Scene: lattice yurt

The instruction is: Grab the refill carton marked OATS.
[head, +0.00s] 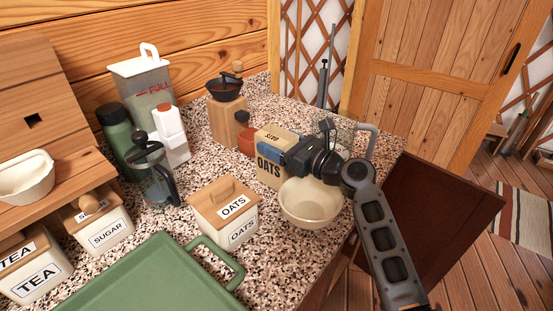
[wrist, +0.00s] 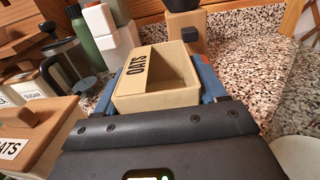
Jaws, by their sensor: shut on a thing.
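The cardboard refill carton marked OATS (head: 268,172) is upright at the back of the cream bowl. In the wrist view the carton (wrist: 160,102) shows its OATS lettering and a hollow top, between two blue finger pads. My gripper (head: 285,147) is shut on the carton, reaching in from the right over the bowl. In the wrist view the gripper (wrist: 157,88) has a pad on each side of it. The carton's base is partly hidden, and I cannot tell whether it touches the counter.
A lidded OATS canister (head: 224,215) stands left of the cream bowl (head: 310,205). A French press (head: 155,175) and green tray (head: 150,280) are left. The speckled counter (head: 290,262) has bare room in front.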

